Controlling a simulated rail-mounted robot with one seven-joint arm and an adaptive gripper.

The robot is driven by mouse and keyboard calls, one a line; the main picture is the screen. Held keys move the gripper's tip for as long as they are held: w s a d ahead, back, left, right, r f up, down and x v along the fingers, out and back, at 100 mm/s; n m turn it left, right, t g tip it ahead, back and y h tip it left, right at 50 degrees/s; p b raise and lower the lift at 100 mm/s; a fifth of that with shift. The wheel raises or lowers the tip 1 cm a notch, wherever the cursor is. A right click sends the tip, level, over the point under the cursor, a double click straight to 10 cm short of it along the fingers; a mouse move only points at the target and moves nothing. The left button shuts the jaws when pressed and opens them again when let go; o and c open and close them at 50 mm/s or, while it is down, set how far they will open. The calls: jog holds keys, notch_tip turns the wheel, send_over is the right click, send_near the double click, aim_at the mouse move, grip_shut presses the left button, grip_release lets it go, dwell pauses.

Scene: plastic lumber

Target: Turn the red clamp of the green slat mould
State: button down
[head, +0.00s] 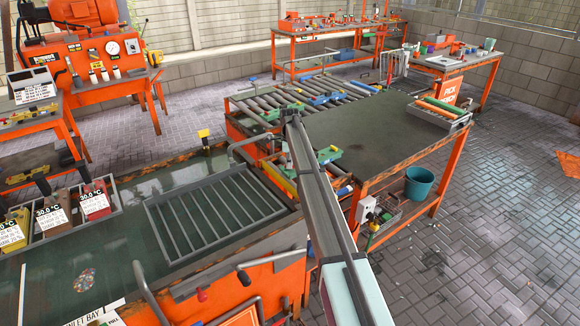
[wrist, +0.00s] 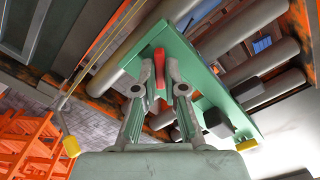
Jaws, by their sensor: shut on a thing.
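The green slat mould (wrist: 187,55) lies across metal rollers in the wrist view, seen at a slant. Its red clamp (wrist: 159,62) is a small red bar near one end of the mould. My gripper (wrist: 160,88) is closed around the red clamp, one finger on each side, with the clamp's upper part showing above the fingertips. Dark blocks and a yellow piece sit at the mould's other end. In the head view, my arm reaches over the roller table, and a green piece (head: 328,155) shows just right of it; the clamp is hidden there.
A roller conveyor (head: 300,97) with several coloured pieces lies behind the arm's end. A dark tabletop (head: 370,125) to the right is mostly bare. A water tank with a slatted rack (head: 215,210) stands at the left. A teal bucket (head: 419,183) sits beneath the table.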

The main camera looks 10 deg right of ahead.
jog(key=n, duration=0.4)
jog(key=shift+n, duration=0.4)
jog(key=n, duration=0.3)
jog(key=shift+n, duration=0.4)
jog(key=c, duration=1.1)
grip_release()
